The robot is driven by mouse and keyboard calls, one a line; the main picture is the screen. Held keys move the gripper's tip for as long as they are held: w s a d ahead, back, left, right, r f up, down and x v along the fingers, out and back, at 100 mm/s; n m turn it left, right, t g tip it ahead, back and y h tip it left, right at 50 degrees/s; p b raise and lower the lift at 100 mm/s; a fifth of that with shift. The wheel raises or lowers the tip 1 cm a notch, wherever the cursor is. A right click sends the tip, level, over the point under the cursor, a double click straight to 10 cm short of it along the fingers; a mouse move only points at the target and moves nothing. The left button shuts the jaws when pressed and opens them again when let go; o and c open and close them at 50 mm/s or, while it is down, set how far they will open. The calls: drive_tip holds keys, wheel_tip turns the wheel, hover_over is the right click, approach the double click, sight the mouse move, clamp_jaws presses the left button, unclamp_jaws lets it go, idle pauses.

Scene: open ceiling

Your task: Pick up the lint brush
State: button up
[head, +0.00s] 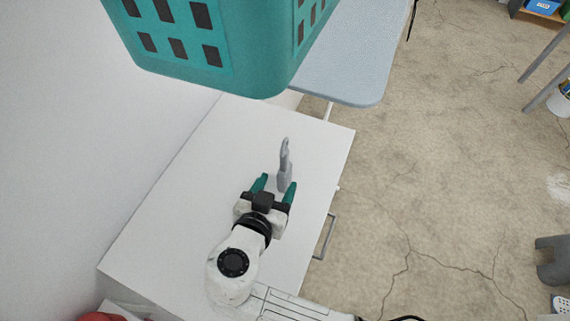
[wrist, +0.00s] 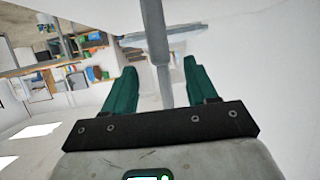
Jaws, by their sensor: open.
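The lint brush (head: 285,168) is a slim grey thing on the white cabinet top (head: 180,190). My gripper (head: 276,186) is open, with two green fingers pointing at the brush. In the wrist view a long grey shape, which looks like the brush (wrist: 155,42), runs down between the open fingers (wrist: 160,68). The fingers appear apart from it on both sides. I cannot tell the exact height of the fingers against the brush.
A teal laundry basket (head: 230,78) stands at the top, beyond the cabinet, beside a pale blue ironing board (head: 345,70). A white wall (head: 70,120) bounds the left. A red thing (head: 103,317) shows at the bottom left. Cracked floor (head: 430,180) lies open on the right.

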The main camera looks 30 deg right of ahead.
sight(281, 178)
drive_tip(key=x, duration=0.3)
drive_tip(key=shift+d, duration=0.1)
drive_tip(key=shift+f+p+x, duration=0.15)
drive_tip(key=shift+p+x, duration=0.3)
drive_tip(key=shift+x, duration=0.9)
drive_tip(key=shift+f+p+x, duration=0.2)
drive_tip(key=shift+p+x, duration=0.25)
drive_tip(key=shift+x, duration=0.9)
clamp_jaws()
